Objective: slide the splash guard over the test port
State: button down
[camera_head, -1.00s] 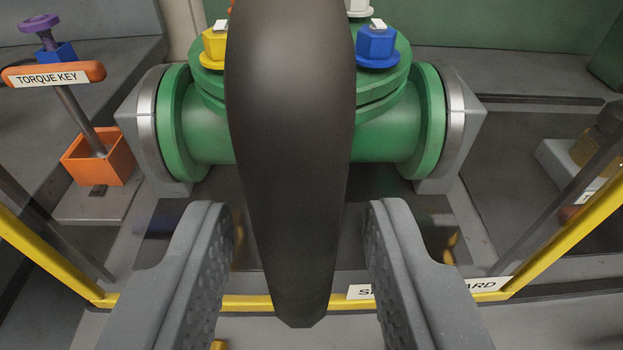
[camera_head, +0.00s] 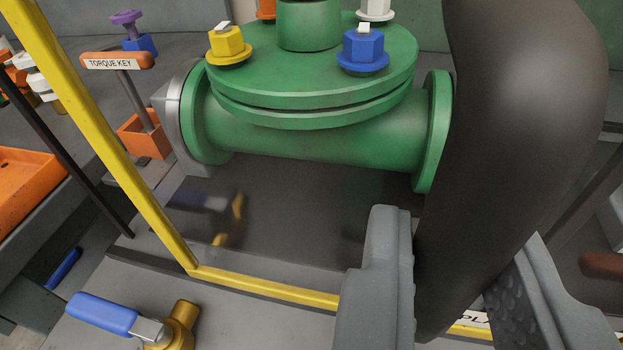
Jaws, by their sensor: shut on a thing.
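The splash guard has a yellow frame (camera_head: 135,180). Its left post slants down from the upper left to a bottom bar, where a white label is partly visible. A large dark grey handle-like piece (camera_head: 510,140) rises at the right. My gripper (camera_head: 455,300) is shut on this dark piece, one grey finger on each side. A brass fitting (camera_head: 180,325) with a blue lever sits at the lower left, outside the frame's corner. I cannot tell whether it is the test port.
A green flanged valve body (camera_head: 310,135) with yellow and blue hex caps fills the middle behind the frame. The torque key (camera_head: 120,62) stands in an orange holder at the left. An orange tray (camera_head: 25,185) lies at the far left. The dark piece hides the right side.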

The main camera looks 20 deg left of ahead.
jog(key=d+b, duration=0.6)
jog(key=d, duration=2)
jog(key=shift+d, duration=0.3)
jog(key=shift+r, duration=0.1)
jog(key=c, duration=1.3)
grip_release()
jog(key=shift+v, duration=4.45)
jog(key=shift+s, duration=0.15)
